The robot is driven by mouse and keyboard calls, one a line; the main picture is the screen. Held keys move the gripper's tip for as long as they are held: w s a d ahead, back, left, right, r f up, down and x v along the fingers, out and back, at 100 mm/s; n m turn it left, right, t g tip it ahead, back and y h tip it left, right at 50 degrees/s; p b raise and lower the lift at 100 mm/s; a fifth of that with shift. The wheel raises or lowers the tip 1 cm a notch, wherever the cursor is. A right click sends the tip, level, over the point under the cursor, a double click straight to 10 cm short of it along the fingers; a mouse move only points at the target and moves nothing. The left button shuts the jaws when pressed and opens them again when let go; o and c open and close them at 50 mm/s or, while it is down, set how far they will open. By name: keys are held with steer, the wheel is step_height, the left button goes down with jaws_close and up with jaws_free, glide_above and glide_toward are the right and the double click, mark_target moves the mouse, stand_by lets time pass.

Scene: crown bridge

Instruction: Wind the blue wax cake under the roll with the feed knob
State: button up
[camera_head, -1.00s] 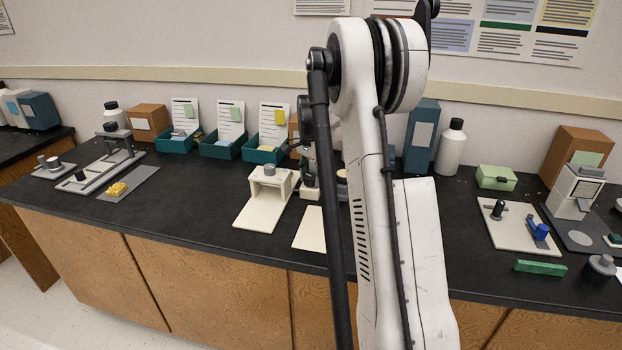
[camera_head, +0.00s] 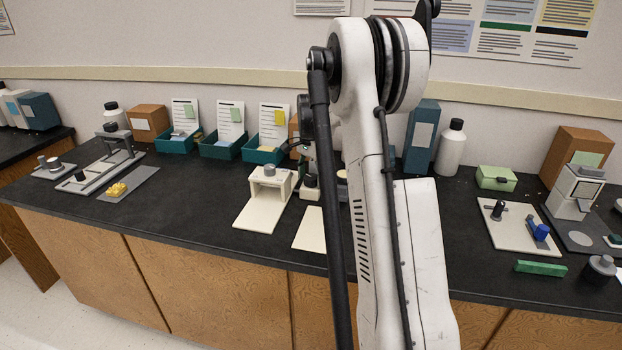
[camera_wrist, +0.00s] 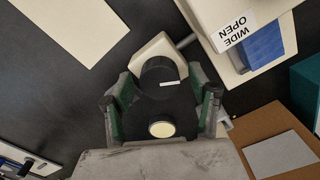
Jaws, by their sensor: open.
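A black knob (camera_wrist: 158,75) with a white mark sits on a cream base in the wrist view, beside the cream housing (camera_wrist: 212,20) labelled "WIDE OPEN". The knob lies between the fingers of my gripper (camera_wrist: 162,98), which are open with gaps at both sides. A blue block (camera_wrist: 262,47), probably the wax cake, sits on the cream stand beside the label. In the head view the cream housing (camera_head: 270,178) has a grey cylinder on top, and the dark knob (camera_head: 311,181) shows to its right. No roll is clearly visible over the blue block.
A cream sheet (camera_wrist: 72,28) lies nearby on the black bench. A brown box (camera_wrist: 285,145) and teal tray (camera_wrist: 308,85) stand close behind. My arm hides the bench middle.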

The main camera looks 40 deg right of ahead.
mark_target(309, 177)
step_height(309, 177, up, 12)
steer(key=shift+f, duration=0.15)
stand_by(0.6)
steer(key=s+a+r+n+t, duration=0.1)
steer(key=s+a+r+n, duration=0.2)
steer(key=a, duration=0.5)
steer(key=s+a+r+n+t+h, duration=0.15)
steer(key=s+a, duration=0.25)
steer(key=a, duration=0.4)
steer(key=s+a+r+n+t+y, duration=0.1)
steer(key=s+a+r+n, duration=0.25)
steer(key=a, duration=0.55)
steer(key=s+a+f+n+t, duration=0.2)
steer(key=s+a+f+n, duration=0.1)
steer(key=s+a, duration=0.4)
steer(key=s+a+f+n+t, duration=0.1)
steer(key=s+a+f+n, duration=0.3)
steer(key=s+a, duration=0.4)
steer(key=s+n, duration=0.1)
steer(key=s, duration=0.1)
steer(key=shift+s+f+n+t, duration=0.2)
steer(key=shift+s+n+t, duration=0.15)
steer(key=shift+n, duration=0.05)
